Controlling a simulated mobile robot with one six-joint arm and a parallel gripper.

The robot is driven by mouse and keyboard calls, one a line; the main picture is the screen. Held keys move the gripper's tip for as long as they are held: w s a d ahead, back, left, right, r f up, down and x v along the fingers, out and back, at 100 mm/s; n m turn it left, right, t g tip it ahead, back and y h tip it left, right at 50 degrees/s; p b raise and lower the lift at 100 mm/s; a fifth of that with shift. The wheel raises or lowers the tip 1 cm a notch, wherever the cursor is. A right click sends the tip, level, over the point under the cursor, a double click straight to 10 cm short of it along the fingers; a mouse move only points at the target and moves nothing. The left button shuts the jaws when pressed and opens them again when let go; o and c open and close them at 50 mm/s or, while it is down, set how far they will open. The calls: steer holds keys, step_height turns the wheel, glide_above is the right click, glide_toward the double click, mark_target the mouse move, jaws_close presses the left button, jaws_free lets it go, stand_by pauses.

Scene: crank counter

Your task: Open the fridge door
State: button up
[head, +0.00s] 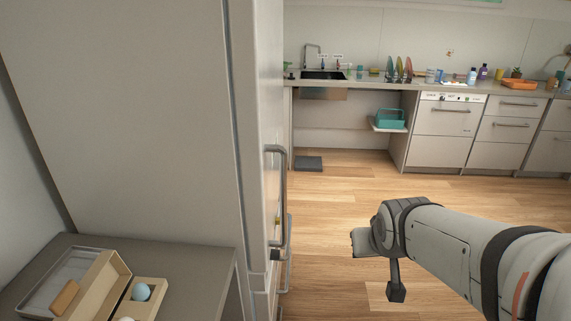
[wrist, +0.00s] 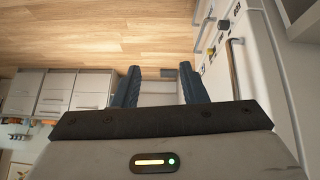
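The fridge (head: 130,110) stands tall and pale at the left of the head view, its front seen nearly edge-on. Its door looks shut. A long grey vertical door handle (head: 280,195) stands out from the front, and a second bar handle (head: 289,255) shows lower down. My gripper (head: 362,243) is to the right of the handles, apart from them, over the floor. In the wrist view the two dark fingers of my gripper (wrist: 162,85) are spread with nothing between them. The fridge front (wrist: 262,75) with a bar handle (wrist: 233,68) is right of the fingers there.
A grey side table (head: 205,250) with an open box (head: 105,285) stands at the lower left. A counter (head: 345,82) with a sink and dishes runs along the back wall. A dark flat thing (head: 308,163) lies on the floor. The wooden floor between is clear.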

steer(key=w+a+n+t+b, duration=0.1)
steer(key=w+a+t+b, duration=0.2)
steer(key=w, duration=0.6)
steer(key=n+t+y+b, duration=0.2)
steer(key=n+t+y, duration=0.3)
steer(key=y, duration=0.5)
glide_toward(285, 179)
steer(key=x, duration=0.4)
steer(key=shift+f, duration=0.1)
steer(key=x, duration=0.7)
steer(key=shift+w, duration=0.1)
jaws_close()
